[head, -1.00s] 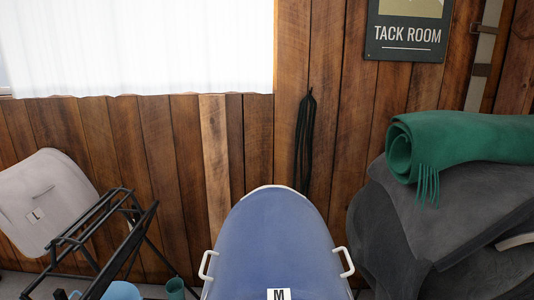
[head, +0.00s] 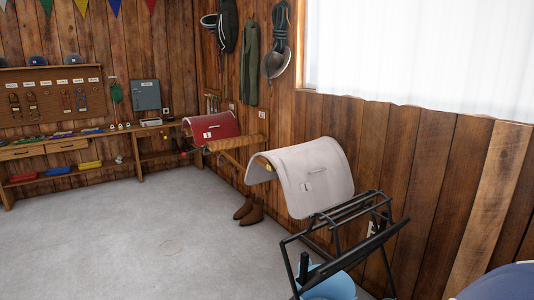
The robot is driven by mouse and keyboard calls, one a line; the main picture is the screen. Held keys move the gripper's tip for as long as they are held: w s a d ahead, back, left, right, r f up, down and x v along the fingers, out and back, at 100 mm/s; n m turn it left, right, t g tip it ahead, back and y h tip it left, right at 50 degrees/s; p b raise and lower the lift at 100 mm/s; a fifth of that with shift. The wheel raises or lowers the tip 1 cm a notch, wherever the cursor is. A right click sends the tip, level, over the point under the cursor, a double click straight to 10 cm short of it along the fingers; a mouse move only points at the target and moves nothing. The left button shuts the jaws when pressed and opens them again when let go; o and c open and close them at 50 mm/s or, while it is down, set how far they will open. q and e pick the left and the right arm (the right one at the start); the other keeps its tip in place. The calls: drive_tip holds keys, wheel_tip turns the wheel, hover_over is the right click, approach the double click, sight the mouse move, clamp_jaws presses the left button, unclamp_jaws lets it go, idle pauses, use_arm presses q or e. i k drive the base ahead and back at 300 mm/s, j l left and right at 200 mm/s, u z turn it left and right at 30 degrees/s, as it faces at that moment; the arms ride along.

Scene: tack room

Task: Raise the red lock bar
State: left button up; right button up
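I cannot make out a red lock bar in the head view. A red saddle pad (head: 212,127) hangs on a wall rack at the middle back. Small red items also show near the workbench, too small to identify. Neither of my grippers is in view.
A white saddle pad (head: 311,177) hangs over a rail, with brown boots (head: 250,212) below. A black metal stand (head: 345,232) and a blue bucket (head: 328,286) are at the front right. A wooden workbench (head: 82,143) lines the back wall. The grey floor (head: 130,235) is clear at left.

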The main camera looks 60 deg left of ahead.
sight(184, 155)
drive_tip(key=j+u, duration=0.15)
drive_tip(key=u, duration=0.3)
drive_tip(key=j+u, duration=0.15)
drive_tip(key=u, duration=0.35)
drive_tip(key=i+j+u, duration=0.45)
drive_tip(key=j, duration=0.2)
drive_tip(key=i+j+u, duration=0.4)
drive_tip(key=i+j, duration=0.1)
drive_tip(key=i, duration=0.05)
